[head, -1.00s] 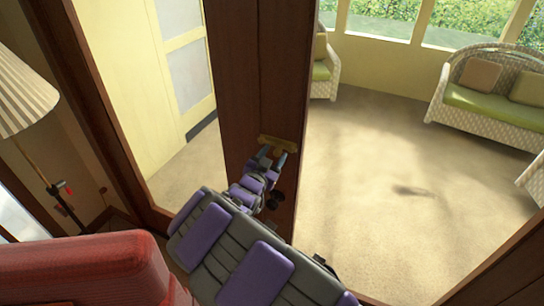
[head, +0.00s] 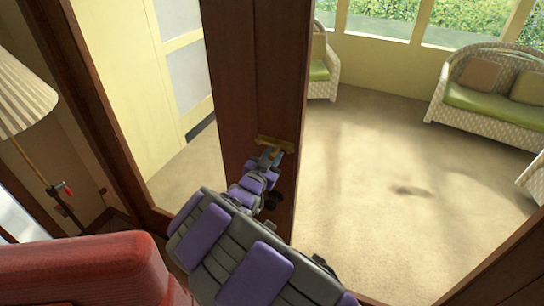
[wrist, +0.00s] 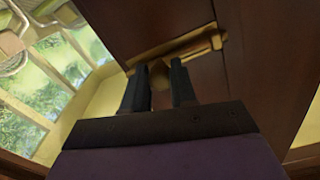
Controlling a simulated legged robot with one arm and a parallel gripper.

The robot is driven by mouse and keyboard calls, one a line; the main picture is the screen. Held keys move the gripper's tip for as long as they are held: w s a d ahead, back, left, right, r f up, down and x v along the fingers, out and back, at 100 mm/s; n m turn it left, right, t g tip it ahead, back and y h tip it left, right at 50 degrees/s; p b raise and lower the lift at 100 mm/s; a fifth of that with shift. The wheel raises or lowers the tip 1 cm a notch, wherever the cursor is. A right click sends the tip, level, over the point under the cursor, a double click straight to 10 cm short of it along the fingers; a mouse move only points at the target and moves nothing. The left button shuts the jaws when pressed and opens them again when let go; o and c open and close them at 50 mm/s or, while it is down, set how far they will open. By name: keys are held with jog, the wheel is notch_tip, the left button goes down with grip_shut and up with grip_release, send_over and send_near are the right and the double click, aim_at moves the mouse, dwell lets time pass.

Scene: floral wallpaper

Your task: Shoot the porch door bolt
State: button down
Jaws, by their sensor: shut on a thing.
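The dark wooden door (head: 250,70) stands upright in the middle of the head view. A brass bolt (head: 264,139) is mounted across it. In the wrist view the bolt (wrist: 197,46) runs along the dark wood just beyond my fingers. Its rounded brass knob (wrist: 161,80) sits between the two dark fingers. My gripper (head: 271,155) reaches up to the bolt and is shut on the knob; it also fills the lower middle of the wrist view (wrist: 160,82). The fingers partly hide the knob and the bolt's middle.
A red padded seat (head: 80,265) is close at the lower left. A lamp with a pleated shade (head: 22,95) stands at the left edge. Beyond the door lie open carpet (head: 390,160) and a white wicker sofa (head: 490,100) with green cushions.

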aim_at(266, 145)
jog(key=shift+w+a+r+p, duration=0.1)
jog(key=shift+w+a+p, duration=0.25)
jog(key=shift+a+p, duration=0.5)
jog(key=shift+w+a+r+p, duration=0.1)
jog(key=shift+w+a+p, duration=0.2)
jog(key=shift+a+p, duration=0.5)
jog(key=shift+a, duration=0.1)
jog(key=c, duration=1.2)
grip_release()
jog(key=o, duration=0.3)
jog(key=shift+a+f, duration=0.15)
jog(key=shift+a, duration=0.25)
jog(key=shift+d, duration=0.15)
